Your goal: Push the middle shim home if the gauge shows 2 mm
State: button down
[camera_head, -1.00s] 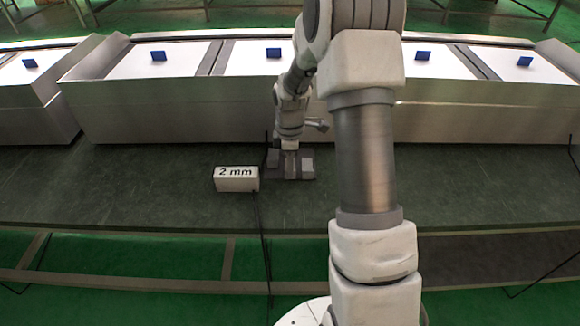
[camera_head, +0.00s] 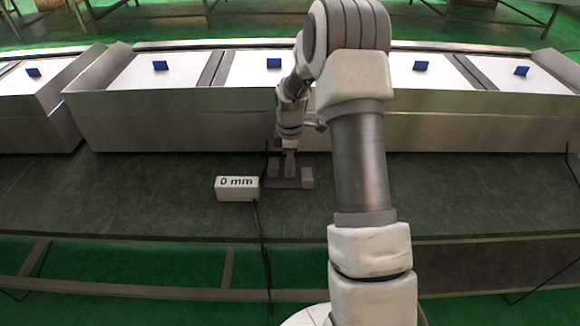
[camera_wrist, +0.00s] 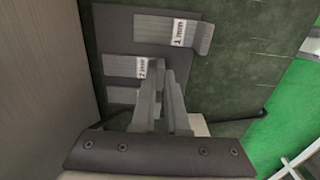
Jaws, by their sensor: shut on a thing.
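A grey shim fixture (camera_wrist: 118,45) lies on the dark green bench, also small in the head view (camera_head: 290,184). In the wrist view, the shim marked 1 mm (camera_wrist: 178,33) has an upright tab at its right end. The middle shim (camera_wrist: 124,67) has a label that seems to read 2 mm. My gripper (camera_wrist: 164,76) is shut on the middle shim's tab, though the fingers largely hide the contact. The remaining shim is mostly hidden in the wrist view. The white gauge box (camera_head: 237,188), left of the fixture, reads 0 mm.
A long metal housing (camera_head: 180,119) with white panels and small blue tabs stands behind the fixture. A black cable (camera_head: 262,240) hangs from the gauge over the bench's front edge. The bench (camera_head: 130,195) is clear left of the gauge.

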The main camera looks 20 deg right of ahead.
jog(key=c, duration=0.9)
grip_release()
jog(key=shift+r+p, duration=2.65)
jog(key=shift+r, duration=6.15)
